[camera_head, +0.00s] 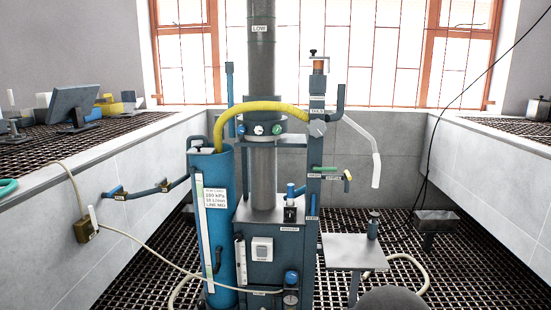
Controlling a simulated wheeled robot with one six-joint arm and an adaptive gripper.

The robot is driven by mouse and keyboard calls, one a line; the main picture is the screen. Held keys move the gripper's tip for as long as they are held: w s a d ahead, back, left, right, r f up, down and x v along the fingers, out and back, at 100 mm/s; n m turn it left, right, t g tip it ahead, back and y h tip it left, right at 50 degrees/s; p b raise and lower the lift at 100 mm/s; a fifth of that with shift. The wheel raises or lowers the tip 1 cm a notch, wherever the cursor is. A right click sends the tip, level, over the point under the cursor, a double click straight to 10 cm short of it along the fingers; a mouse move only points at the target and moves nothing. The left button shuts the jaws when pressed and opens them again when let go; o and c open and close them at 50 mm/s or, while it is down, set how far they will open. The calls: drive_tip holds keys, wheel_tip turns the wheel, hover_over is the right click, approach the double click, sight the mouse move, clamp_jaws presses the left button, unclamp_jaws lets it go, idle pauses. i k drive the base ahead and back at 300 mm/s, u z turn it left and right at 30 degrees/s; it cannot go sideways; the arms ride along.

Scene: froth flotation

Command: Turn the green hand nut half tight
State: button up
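The green hand nut (277,129) is a small round green knob on the front right of the dark collar (267,139) around the column. How tight the green nut is cannot be told from here. My gripper is not in view. A dark rounded shape at the bottom edge is cut off, and I cannot tell what it is.
A yellow hose (240,108) arches over the collar's left side. A blue tank (214,237) stands left of the column. A blue post (315,190) with a green-handled valve (328,169) rises on the right. A small grey shelf (345,252) juts out lower right. Grating covers the floor.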

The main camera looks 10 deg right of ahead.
sight(277, 129)
drive_tip(key=k, duration=1.25)
drive_tip(key=z, duration=0.6)
drive_tip(key=i, duration=1.15)
drive_tip(key=u, duration=0.5)
drive_tip(key=i, duration=0.45)
drive_tip(key=u, duration=0.35)
